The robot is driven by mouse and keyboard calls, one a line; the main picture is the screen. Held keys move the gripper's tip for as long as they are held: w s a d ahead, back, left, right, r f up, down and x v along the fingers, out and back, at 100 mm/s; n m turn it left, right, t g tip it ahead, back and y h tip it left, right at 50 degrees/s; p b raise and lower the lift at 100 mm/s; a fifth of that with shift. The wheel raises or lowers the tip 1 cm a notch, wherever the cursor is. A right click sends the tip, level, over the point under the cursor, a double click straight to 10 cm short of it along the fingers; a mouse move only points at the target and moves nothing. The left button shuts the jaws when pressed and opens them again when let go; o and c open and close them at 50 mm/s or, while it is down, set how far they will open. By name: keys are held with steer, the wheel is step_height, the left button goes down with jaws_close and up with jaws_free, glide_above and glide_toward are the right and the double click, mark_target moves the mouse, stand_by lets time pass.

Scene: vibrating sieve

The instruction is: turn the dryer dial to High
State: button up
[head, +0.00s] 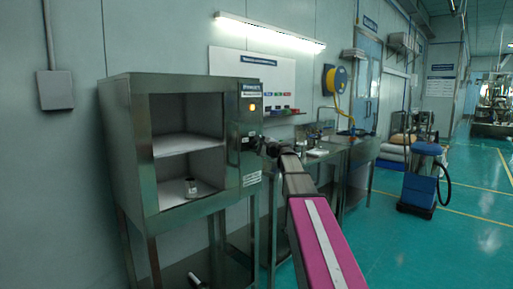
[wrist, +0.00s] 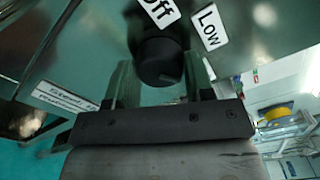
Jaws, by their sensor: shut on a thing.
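The dryer (head: 122,150) is a steel cabinet with two open shelves, at the left of the head view. Its control panel (head: 238,132) on the right bears a lit orange lamp (head: 252,107). The round black dial (wrist: 160,58) shows in the wrist view, with the "Off" label (wrist: 160,10) and the "Low" label (wrist: 209,27) beside it. No "High" label can be read, and I cannot tell where the dial points. My gripper (wrist: 161,75) has one finger on each side of the dial and is shut on it. In the head view my arm's end hides the dial.
A small jar (head: 191,188) stands on the dryer's lower shelf. A steel sink bench (head: 345,150) is just right of my arm. A blue vacuum-like machine (head: 419,188) stands on the green floor further right, where the floor is mostly clear.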

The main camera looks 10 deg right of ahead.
steer(key=shift+m, duration=0.6)
steer(key=o, duration=0.9)
steer(key=shift+o, duration=0.2)
steer(key=shift+d, duration=0.1)
steer(key=v, duration=1)
steer(key=shift+s+d, duration=0.15)
steer(key=shift+s, duration=0.2)
steer(key=shift+f, duration=0.1)
